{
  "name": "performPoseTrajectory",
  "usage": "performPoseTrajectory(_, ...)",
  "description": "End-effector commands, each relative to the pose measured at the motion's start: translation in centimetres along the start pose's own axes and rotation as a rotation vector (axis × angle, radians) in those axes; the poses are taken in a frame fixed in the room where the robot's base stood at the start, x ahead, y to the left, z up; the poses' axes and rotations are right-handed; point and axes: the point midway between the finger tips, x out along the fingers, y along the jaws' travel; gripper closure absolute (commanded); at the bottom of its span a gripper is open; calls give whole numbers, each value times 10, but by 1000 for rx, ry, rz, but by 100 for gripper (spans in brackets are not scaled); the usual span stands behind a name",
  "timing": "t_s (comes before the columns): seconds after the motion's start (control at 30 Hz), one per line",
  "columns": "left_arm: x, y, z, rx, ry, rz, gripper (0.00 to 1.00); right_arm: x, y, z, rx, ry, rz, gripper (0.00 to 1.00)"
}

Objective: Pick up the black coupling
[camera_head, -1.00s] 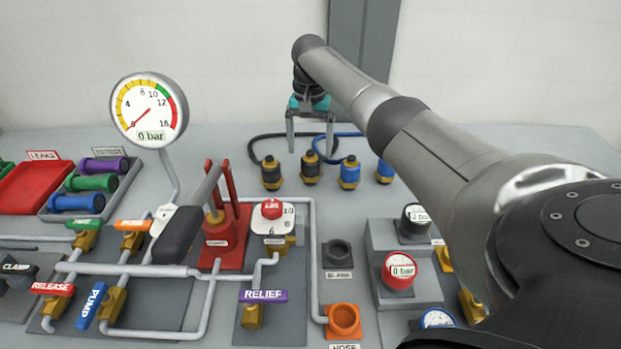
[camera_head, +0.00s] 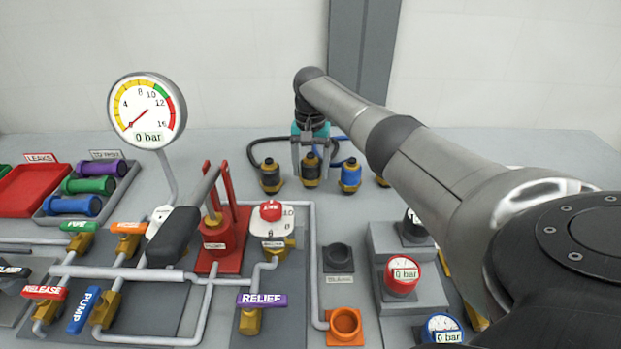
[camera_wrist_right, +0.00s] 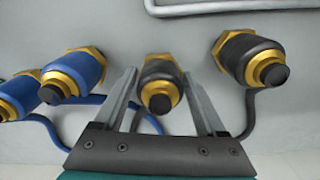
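Two black couplings with brass collars stand at the back of the bench. One black coupling (camera_head: 310,168) is between the fingers of my right gripper (camera_head: 311,160). In the right wrist view this coupling (camera_wrist_right: 160,88) sits between the two fingers, with a gap on each side, so the gripper (camera_wrist_right: 160,76) is open around it. The other black coupling (camera_head: 270,176) stands just left of it in the head view; it also shows at the right of the wrist view (camera_wrist_right: 250,60). My left gripper is out of view.
A blue coupling (camera_head: 350,176) stands close right of the gripper, and another blue one (camera_head: 382,181) is partly behind my arm. A black hose (camera_head: 262,143) and a blue hose (camera_wrist_right: 93,99) run behind. The gauge (camera_head: 147,110) and red hand pump (camera_head: 222,235) stand left and in front.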

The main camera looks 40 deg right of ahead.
Motion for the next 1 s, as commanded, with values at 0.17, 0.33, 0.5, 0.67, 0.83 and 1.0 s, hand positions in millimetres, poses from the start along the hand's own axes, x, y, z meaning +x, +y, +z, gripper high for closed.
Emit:
performPoseTrajectory(0.17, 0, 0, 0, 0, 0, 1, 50, 0, 0, 0, 0, 0, 0, 48)
performPoseTrajectory(0.33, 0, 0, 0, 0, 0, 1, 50, 0, 0, 0, 0, 0, 0, 67)
performPoseTrajectory(0.5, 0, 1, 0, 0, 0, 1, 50, 0, 0, 0, 0, 0, 0, 86)
performPoseTrajectory(0.67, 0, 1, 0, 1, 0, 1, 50, 0, 0, 0, 0, 0, 0, 100)
performPoseTrajectory(0.83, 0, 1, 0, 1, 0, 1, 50, -1, 0, 0, 0, 1, -1, 100)
performPoseTrajectory(1.0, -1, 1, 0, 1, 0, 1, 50, -3, 0, 0, 0, 1, -1, 100)
